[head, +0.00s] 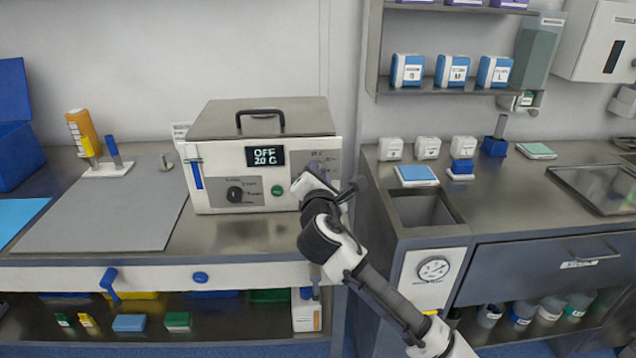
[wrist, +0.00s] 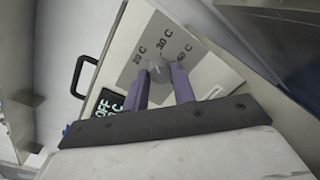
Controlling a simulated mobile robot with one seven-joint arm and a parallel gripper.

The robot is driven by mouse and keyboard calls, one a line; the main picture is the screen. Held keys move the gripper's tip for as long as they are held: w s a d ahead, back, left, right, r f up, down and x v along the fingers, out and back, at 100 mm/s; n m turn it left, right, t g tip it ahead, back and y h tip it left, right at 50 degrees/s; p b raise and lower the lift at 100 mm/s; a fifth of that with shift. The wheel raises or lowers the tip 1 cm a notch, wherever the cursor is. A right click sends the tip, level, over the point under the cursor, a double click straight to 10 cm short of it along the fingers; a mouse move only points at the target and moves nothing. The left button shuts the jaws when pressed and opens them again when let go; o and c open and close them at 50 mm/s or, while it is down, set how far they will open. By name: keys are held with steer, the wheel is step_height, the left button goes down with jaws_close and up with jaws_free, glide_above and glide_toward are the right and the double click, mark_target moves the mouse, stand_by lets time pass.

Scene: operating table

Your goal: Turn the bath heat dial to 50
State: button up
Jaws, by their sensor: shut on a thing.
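The bath (head: 260,118) is a white-fronted box with a steel lid on the left counter. Its display (head: 265,156) reads OFF and 20 C. The heat dial (wrist: 158,66) is a small round grey knob on the right of the bath's front, with 30 C in the middle of its marks, a lower mark on one side and a higher one on the other. My gripper (wrist: 162,76) is shut on the dial, its two purple fingers on either side of it. The dial's pointer is too small to read for certain. My gripper (head: 318,170) hides the dial in the head view.
A black selector knob (head: 234,194) and a green button (head: 277,190) are left of my gripper on the same front. The lid has a black handle (head: 260,114). The right counter, with a sink (head: 424,209), is close to my arm's right.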

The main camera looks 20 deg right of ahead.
steer(key=m+b, duration=0.2)
steer(key=m, duration=0.2)
steer(key=shift+f+b, duration=0.2)
steer(key=shift+b, duration=0.2)
steer(key=m+b, duration=0.1)
steer(key=m, duration=0.3)
steer(key=m+b, duration=0.1)
steer(key=m, duration=0.2)
steer(key=shift+y, duration=0.3)
steer(key=m, duration=0.3)
steer(key=shift+d+m, duration=0.1)
steer(key=shift+m, duration=0.3)
steer(key=m+p, duration=0.1)
steer(key=m, duration=0.2)
steer(key=shift+r+m+y, duration=0.1)
steer(key=shift+m+y, duration=0.2)
steer(key=m+p, duration=0.3)
steer(key=m, duration=0.6)
steer(key=shift+m+t, duration=0.4)
steer(key=shift+p, duration=0.3)
